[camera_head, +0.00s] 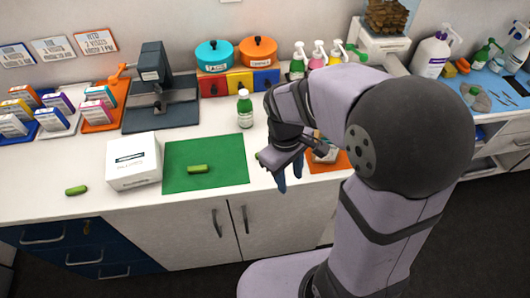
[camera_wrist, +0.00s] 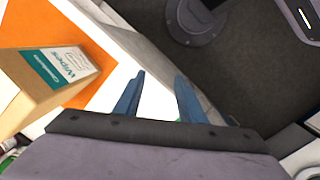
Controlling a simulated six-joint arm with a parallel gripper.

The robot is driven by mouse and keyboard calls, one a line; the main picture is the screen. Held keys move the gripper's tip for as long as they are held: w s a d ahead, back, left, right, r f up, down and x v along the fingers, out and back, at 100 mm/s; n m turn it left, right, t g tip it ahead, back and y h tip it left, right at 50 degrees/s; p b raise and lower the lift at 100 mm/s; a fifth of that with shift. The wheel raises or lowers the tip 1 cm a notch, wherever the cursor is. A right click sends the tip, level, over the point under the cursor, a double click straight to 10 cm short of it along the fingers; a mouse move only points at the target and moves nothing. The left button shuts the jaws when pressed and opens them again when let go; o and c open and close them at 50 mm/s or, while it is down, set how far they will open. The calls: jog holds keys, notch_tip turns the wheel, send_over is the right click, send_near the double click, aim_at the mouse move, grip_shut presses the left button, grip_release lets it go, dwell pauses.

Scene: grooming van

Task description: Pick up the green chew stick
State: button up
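One short green chew stick (camera_head: 197,169) lies on the green mat (camera_head: 232,180) in the head view. A similar green stick (camera_head: 76,190) lies on the bare white counter at the far left. A small green bit (camera_head: 257,155) shows beside my gripper; it is partly hidden and I cannot tell what it is. My gripper (camera_head: 290,177) is right of the mat, at the counter's front edge, with its blue fingers pointing down. In the wrist view my gripper (camera_wrist: 160,78) has its fingers apart with nothing between them. No green stick shows there.
A white box (camera_head: 133,162) stands just left of the mat. A wipes box (camera_wrist: 60,75) stands on an orange mat (camera_wrist: 92,92) near my fingers. A green-labelled bottle (camera_head: 245,110) stands behind the green mat. Bare counter lies between the left stick and the box.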

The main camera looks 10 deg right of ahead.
jog(key=shift+w+a+f+n+t+h+p, duration=0.15)
jog(key=shift+w+a+n+h+p, duration=0.35)
jog(key=shift+w+a+n, duration=1.1)
jog(key=shift+w+a+n+t+h+p, duration=0.1)
jog(key=shift+w+a+n+h+p, duration=0.4)
jog(key=shift+w+n, duration=2)
jog(key=shift+w+a+f+n+t+h+p, duration=0.15)
jog(key=shift+w+a+n+h+p, duration=0.35)
jog(key=shift+w+a+n, duration=1.15)
jog(key=shift+n, duration=0.35)
jog(key=shift+w+d+f+p, duration=0.3)
jog(key=shift+d+f, duration=0.3)
jog(key=shift+f, duration=0.35)
jog(key=shift+w+d+f+p, duration=0.15)
jog(key=shift+w+d+f, duration=0.2)
jog(key=shift+d+f, duration=0.4)
jog(key=shift+a+f, duration=0.1)
jog(key=shift+a, duration=0.1)
grip_shut()
